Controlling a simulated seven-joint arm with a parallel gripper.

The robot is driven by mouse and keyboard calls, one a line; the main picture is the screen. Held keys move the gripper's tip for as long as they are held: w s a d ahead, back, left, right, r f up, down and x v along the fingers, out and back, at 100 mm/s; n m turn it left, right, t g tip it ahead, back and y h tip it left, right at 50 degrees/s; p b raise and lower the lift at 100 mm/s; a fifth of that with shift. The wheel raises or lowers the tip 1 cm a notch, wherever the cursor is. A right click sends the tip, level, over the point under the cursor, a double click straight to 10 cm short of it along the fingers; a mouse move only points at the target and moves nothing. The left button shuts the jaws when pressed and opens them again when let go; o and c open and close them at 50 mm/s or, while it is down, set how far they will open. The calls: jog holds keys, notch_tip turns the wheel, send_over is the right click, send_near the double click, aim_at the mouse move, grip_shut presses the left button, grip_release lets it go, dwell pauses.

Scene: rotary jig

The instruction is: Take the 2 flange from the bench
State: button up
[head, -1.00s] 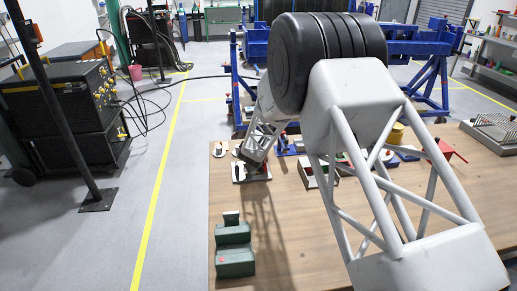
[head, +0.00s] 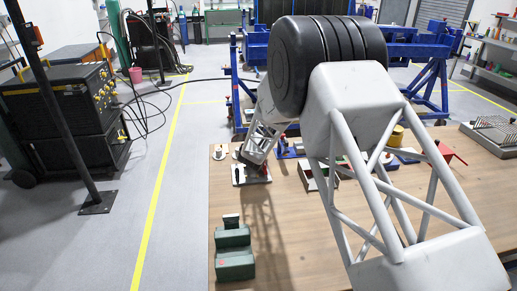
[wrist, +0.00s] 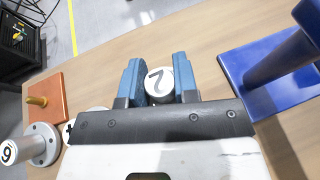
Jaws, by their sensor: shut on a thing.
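The 2 flange (wrist: 158,84) shows in the wrist view as a pale round top with a black "2". My gripper (wrist: 157,72) has its blue fingers on both sides of it, shut on it. The flange's lower part is hidden by the fingers and the gripper body. In the head view my gripper (head: 250,164) is low at the far left part of the bench (head: 300,240), and the flange cannot be made out there. I cannot tell whether the flange touches the bench.
Another flange, marked 6 or 9 (wrist: 20,150), lies at left in the wrist view, near an orange plate with a peg (wrist: 60,98). A blue fixture (wrist: 262,70) stands at right. A green stepped block (head: 234,252) stands at the bench's left front.

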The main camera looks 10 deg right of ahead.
jog(key=shift+r, duration=5)
jog(key=shift+s, duration=0.15)
